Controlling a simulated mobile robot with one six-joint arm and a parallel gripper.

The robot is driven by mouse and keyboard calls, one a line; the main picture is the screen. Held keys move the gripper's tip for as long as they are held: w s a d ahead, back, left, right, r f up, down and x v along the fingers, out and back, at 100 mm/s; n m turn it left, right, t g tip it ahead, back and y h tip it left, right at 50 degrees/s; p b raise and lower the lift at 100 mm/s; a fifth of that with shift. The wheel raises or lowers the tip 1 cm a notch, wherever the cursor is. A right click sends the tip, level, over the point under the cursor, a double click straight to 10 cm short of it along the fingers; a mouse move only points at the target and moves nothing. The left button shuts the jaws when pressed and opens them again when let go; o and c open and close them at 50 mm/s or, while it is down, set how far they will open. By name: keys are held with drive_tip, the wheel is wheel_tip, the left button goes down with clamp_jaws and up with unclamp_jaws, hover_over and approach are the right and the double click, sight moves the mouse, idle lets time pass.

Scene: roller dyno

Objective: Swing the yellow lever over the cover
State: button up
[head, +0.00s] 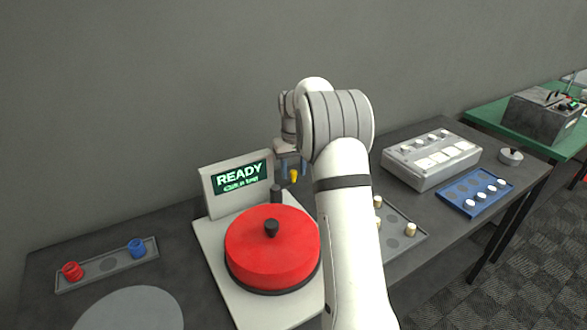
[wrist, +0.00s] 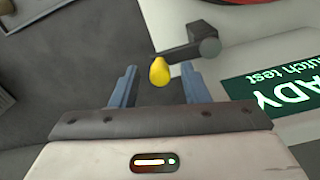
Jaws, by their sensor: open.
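The yellow lever tip (head: 294,175) shows behind the red round cover (head: 272,250), beside a dark upright post (head: 276,193). In the wrist view the yellow tip (wrist: 160,72) sits at the end of a dark arm (wrist: 180,52) that runs to the post's round top (wrist: 209,47). The lever points away from the cover. My gripper (head: 291,167) is open, with the yellow tip between or just ahead of its two blue-grey fingers (wrist: 158,85). I see no finger touching it. The cover has a black knob and lies closed on the pale base (head: 215,240).
The READY screen (head: 238,178) stands at the back of the base, close to my gripper. A tray with red and blue knobs (head: 108,264) lies left. A peg tray (head: 405,238), a grey box (head: 430,160) and a blue tray (head: 475,192) lie right.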

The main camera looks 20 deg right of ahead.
clamp_jaws()
idle(0.4)
